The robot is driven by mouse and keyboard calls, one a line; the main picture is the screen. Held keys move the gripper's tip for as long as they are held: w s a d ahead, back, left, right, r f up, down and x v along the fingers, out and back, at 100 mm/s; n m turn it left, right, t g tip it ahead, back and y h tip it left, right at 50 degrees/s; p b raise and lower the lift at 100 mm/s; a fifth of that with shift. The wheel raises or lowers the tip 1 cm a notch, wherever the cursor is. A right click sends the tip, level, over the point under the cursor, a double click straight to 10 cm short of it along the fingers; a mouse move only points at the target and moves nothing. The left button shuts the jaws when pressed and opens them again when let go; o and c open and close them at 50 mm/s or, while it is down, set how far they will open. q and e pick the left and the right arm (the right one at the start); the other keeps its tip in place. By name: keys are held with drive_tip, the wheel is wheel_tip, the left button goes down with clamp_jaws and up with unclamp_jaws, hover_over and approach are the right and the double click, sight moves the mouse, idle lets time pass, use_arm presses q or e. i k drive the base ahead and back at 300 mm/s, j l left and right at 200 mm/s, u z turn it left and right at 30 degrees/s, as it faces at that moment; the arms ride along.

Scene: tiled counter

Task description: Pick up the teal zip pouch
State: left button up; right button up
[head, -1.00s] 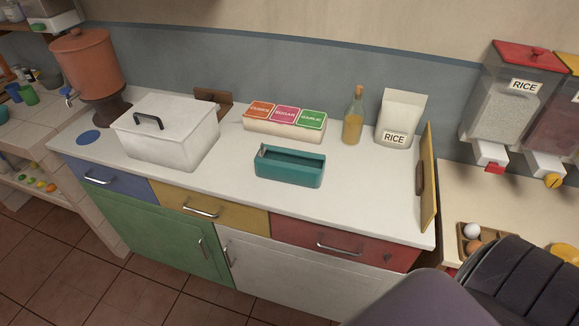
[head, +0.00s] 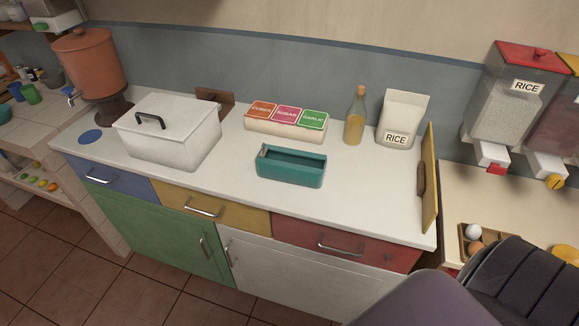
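The teal zip pouch (head: 291,172) lies on the white counter (head: 375,195), near its front edge and right of the white lidded box. It looks like an oblong teal case with a darker recessed top and a small light piece at its left end. Nothing touches it. Neither of my grippers shows in the head view. Only a dark, padded part and a purplish part, probably of my own body, fill the lower right corner.
Behind the pouch stand a box with coloured labels (head: 286,124), an oil bottle (head: 355,118) and a rice bag (head: 402,118). The white lidded box (head: 170,141) is to the left. A yellow board (head: 430,180) stands at the counter's right end. Counter around the pouch is clear.

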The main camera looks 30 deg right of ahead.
sight(294, 166)
drive_tip(key=i+j, duration=0.1)
drive_tip(key=i, duration=0.25)
drive_tip(key=i+j+z, duration=0.15)
drive_tip(key=z, duration=0.35)
drive_tip(key=i+j+z, duration=0.25)
drive_tip(key=z, duration=0.25)
drive_tip(key=i, duration=0.1)
